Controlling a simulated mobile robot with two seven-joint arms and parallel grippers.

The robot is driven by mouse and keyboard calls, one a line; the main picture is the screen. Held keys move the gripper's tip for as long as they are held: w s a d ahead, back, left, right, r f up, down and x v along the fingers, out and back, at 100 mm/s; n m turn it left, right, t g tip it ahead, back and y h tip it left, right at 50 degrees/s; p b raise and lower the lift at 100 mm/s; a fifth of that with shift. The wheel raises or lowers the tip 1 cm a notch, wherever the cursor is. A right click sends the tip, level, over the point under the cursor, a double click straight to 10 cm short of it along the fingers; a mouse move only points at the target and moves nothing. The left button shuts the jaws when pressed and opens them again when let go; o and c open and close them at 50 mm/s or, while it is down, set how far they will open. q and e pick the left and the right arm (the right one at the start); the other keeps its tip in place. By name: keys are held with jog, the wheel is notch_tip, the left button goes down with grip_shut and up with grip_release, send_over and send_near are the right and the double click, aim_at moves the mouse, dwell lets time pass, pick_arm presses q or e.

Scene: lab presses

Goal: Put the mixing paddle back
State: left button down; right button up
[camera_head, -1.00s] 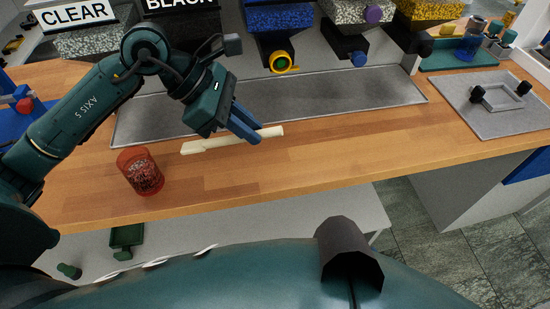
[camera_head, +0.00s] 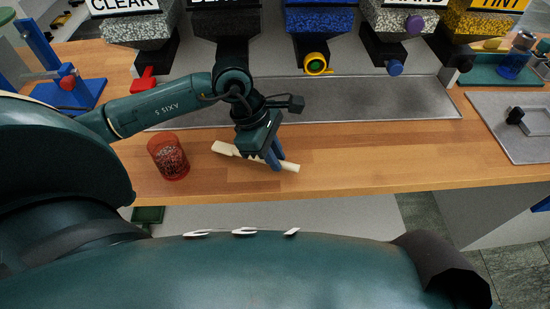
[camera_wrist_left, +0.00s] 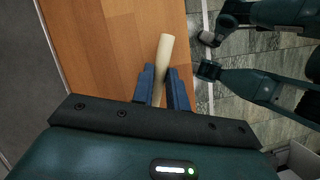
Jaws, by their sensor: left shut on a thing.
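The mixing paddle is a pale cream stick with a flatter end at the left in the head view. My left gripper (camera_head: 275,165) is shut on the mixing paddle (camera_head: 289,167), gripping it between blue fingers over the wooden counter (camera_head: 360,155). In the left wrist view the paddle's rounded end (camera_wrist_left: 165,48) sticks out past the fingertips (camera_wrist_left: 165,82). The paddle lies slanted, its right end lower in the head view. I cannot tell whether it touches the counter.
A red cup with speckled contents (camera_head: 168,157) stands on the counter left of the paddle. A grey metal tray (camera_head: 400,101) runs behind, below several labelled hoppers with coloured knobs. A blue press stand (camera_head: 75,92) is at the left. The counter to the right is clear.

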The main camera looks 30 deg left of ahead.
pick_arm(q)
notch_tip(320, 180, down, 2)
pick_arm(e)
jog(key=shift+r, duration=0.1)
pick_arm(q)
jog(key=shift+f, duration=0.1)
jog(key=c, duration=1.4)
grip_release()
jog(key=b+v, duration=0.1)
jog(key=v, duration=1.1)
pick_arm(e)
jog(key=shift+a+f, duration=0.2)
